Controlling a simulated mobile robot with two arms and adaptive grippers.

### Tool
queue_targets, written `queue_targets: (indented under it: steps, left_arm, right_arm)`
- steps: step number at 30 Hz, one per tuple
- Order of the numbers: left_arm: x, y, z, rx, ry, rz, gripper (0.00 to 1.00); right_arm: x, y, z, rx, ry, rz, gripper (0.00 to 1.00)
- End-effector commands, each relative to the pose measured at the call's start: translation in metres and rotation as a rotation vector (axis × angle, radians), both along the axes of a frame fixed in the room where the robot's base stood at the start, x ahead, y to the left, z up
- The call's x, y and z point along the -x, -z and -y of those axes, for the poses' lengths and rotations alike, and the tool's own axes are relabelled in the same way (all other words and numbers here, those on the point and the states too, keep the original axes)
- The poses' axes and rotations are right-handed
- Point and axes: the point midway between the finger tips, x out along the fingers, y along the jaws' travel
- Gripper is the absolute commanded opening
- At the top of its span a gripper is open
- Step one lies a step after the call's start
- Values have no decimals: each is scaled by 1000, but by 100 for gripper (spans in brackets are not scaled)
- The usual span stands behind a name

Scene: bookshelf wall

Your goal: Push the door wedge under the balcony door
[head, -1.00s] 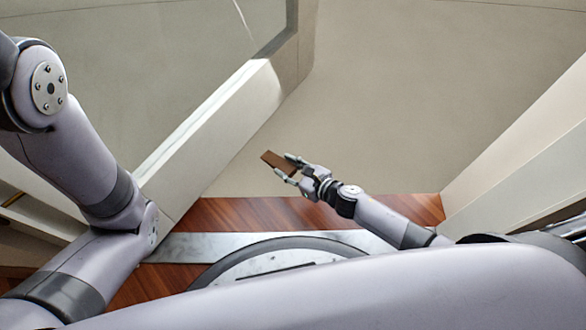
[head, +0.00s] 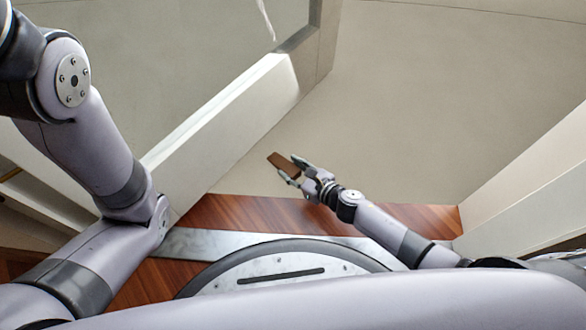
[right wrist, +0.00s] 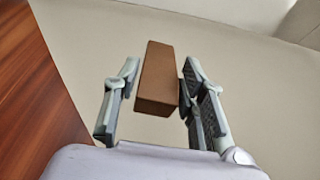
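The brown door wedge (head: 284,164) is between the fingers of my right gripper (head: 293,171), over the beige balcony floor. In the right wrist view, the wedge (right wrist: 157,80) lies lengthwise between the two fingers (right wrist: 158,82), which close on its sides; its far end sticks out past the fingertips. I cannot tell whether it touches the floor. The balcony door (head: 225,118), glass with a white bottom rail, stands open to the left of the wedge. The wedge is apart from the rail, with bare floor between them. My left gripper is out of view.
A reddish wooden floor (head: 255,212) and a grey metal threshold strip (head: 195,243) lie at the near side. A white frame or wall (head: 530,185) bounds the right side. The balcony floor (head: 430,90) ahead is clear.

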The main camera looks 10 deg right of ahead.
Motion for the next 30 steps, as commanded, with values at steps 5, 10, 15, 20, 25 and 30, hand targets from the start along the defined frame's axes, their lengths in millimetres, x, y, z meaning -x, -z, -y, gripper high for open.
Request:
queue_targets:
  steps: [5,10,15,20,25,30]
  left_arm:
    - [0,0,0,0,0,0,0]
    - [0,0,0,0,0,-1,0]
    - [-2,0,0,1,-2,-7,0]
    - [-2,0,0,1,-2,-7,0]
    - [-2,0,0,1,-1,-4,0]
    - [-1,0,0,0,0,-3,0]
  right_arm:
    - [0,0,0,0,0,0,52]
    - [0,0,0,0,0,0,56]
    - [1,0,0,1,0,-1,56]
    - [8,-3,6,2,-1,0,56]
    - [30,-13,21,4,-2,-2,56]
    - [58,-27,41,3,-1,-3,56]
